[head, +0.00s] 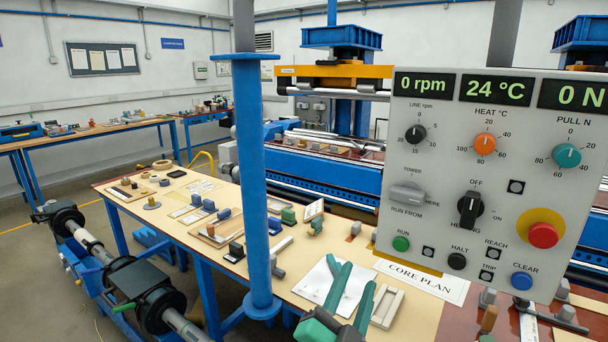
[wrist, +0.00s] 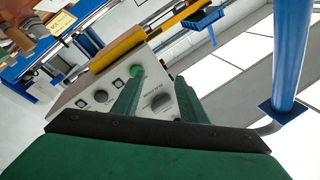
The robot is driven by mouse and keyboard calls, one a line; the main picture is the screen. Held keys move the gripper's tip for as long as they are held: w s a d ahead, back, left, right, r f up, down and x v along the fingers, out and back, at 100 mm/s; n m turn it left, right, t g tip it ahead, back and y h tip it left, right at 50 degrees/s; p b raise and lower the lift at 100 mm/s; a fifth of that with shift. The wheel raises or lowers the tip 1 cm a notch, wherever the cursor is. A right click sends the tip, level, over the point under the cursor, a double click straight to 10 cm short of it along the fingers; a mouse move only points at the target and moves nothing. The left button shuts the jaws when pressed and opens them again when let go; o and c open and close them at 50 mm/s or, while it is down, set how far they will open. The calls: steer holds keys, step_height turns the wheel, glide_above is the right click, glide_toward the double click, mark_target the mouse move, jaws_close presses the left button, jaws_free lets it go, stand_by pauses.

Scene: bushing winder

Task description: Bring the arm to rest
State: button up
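My gripper (head: 353,276) shows at the bottom centre of the head view, with green fingers over the front part of the bench. In the wrist view my gripper (wrist: 159,74) has its two fingers apart, with nothing held between them. The grey control panel (head: 400,180) stands to the right of the gripper in the head view. Its displays read 0 rpm, 24 °C and 0 N. The panel (wrist: 85,97) also shows tilted beyond the fingers in the wrist view. I cannot tell the exact distance between fingertips and panel.
A blue post (head: 252,180) rises left of my gripper. The bench (head: 205,262) holds several small blocks, trays, papers and a "CORE PLAN" sheet (head: 420,282). The blue winding machine (head: 330,187) stands behind. A shaft on blue supports (head: 98,250) lies at the left. Floor at far left is clear.

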steer(key=s+a+f+n+y, duration=0.2)
steer(key=s+f+n, duration=0.2)
steer(key=f, duration=0.4)
steer(key=s+a+f+n+y, duration=0.2)
steer(key=s+f+n+y, duration=0.15)
steer(key=f, duration=0.45)
steer(key=s+a+f+n+y, duration=0.25)
steer(key=s+f, duration=0.25)
steer(key=f, duration=0.4)
steer(key=s+a+f+n+g, duration=0.1)
steer(key=s+f, duration=0.3)
steer(key=s, duration=0.8)
steer(key=s+a+f+n+g, duration=0.1)
steer(key=s+f, duration=0.4)
steer(key=s, duration=0.8)
steer(key=shift+s+a+f+n+g+y, duration=0.25)
steer(key=shift+a+g, duration=0.25)
steer(key=shift+a, duration=0.25)
